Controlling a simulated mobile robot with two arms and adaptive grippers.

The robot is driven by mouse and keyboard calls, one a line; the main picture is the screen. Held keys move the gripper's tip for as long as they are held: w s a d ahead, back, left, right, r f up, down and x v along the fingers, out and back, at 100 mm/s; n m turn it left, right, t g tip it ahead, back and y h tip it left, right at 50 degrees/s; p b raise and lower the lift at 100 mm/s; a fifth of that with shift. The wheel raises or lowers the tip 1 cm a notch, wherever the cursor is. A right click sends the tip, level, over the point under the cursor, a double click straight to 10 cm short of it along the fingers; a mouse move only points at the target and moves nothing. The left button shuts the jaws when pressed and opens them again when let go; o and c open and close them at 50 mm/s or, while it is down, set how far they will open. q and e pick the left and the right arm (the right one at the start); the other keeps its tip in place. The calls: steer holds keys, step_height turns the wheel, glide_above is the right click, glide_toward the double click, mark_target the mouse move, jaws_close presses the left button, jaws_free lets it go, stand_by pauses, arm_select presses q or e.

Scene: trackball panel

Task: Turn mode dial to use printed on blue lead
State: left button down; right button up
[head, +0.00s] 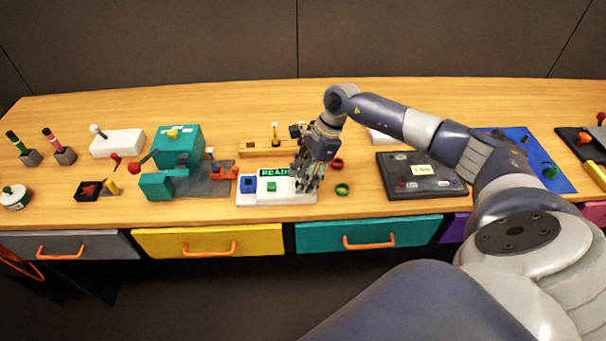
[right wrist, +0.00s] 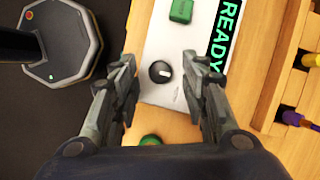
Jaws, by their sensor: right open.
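A white panel (head: 277,200) stands near the table's front edge, with a green READY display (head: 274,172). It also shows in the right wrist view (right wrist: 157,38). A round black dial (right wrist: 160,72) with a pale pointer mark sits on the panel. My right gripper (head: 310,185) is over the panel's right end. In the right wrist view its open fingers (right wrist: 160,66) appear on either side of the dial, with gaps and nothing held. In the head view the gripper hides the dial. I cannot make out a blue lead or its print. My left gripper is not in view.
A teal machine (head: 180,147) stands left, a dark board (head: 421,185) right.

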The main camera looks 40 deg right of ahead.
steer(key=shift+f, duration=0.15)
jaws_close()
steer(key=shift+m, duration=0.3)
steer(key=m+t, duration=0.1)
steer(key=m, duration=0.1)
steer(key=m+b, duration=0.1)
steer(key=m, duration=0.1)
steer(key=shift+s+a+t+h, duration=0.2)
steer(key=shift+t+h, duration=0.1)
steer(key=shift+t, duration=0.1)
steer(key=shift+a+m+t+h+b, duration=0.1)
steer(key=shift+m+t+h+b, duration=0.45)
steer(key=shift+m, duration=0.8)
steer(key=shift+m+t+h+b, duration=0.15)
steer(key=shift+m+h+b, duration=0.1)
steer(key=shift+m+b, duration=0.85)
steer(key=shift+m, duration=0.35)
